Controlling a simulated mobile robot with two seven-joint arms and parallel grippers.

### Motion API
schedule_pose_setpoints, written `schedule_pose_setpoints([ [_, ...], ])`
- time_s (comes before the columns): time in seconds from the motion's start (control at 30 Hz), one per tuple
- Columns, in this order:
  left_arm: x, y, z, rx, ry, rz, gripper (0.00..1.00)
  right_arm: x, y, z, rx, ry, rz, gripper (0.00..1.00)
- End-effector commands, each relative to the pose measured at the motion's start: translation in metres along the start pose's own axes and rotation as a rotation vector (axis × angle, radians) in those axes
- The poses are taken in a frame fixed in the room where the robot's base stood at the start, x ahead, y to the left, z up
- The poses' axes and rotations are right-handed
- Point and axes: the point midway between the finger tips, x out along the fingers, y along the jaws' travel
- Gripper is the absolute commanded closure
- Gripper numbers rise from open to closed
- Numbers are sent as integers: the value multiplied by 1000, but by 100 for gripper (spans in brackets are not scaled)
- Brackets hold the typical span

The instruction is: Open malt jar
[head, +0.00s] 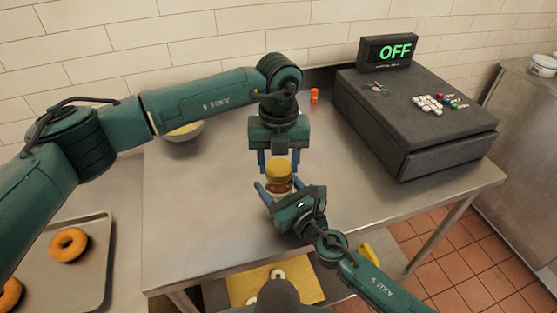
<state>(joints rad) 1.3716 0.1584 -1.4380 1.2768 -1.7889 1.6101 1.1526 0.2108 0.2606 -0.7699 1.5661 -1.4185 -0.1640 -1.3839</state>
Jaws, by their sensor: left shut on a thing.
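The malt jar (279,187) stands on the steel table, with a brown band showing below its yellow lid (278,170). My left gripper (277,165) points down from above and is shut on the lid, one blue finger on each side. The lid looks level and sits at the top of the jar; I cannot tell whether there is a gap. My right gripper (278,187) reaches in from the front right with its fingers on either side of the jar body. Its palm hides the lower jar, so I cannot tell whether it grips.
A dark cash register (415,120) with an "OFF" display stands at the right. A bowl (184,131) is behind my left arm, and a small orange item (314,95) is at the back. A tray (85,290) with doughnuts is at lower left. The table (200,220) is clear left of the jar.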

Motion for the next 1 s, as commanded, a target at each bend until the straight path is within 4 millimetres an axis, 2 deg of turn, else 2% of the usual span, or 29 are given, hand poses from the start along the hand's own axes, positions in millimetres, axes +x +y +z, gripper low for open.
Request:
schedule_pose_setpoints([
  [0.3,-1,-1,0,-710,3,-2,77,0,0,-1,0,2,-1,100],
  [0.5,-1,-1,0,-1018,2,-2,77,0,0,-1,0,1,-1,100],
  [0.57,-1,-1,0,-1061,2,-2,77,0,0,-1,0,1,-1,100],
  [1.0,-1,-1,0,-1053,2,-2,77,0,0,-1,0,1,-1,100],
])
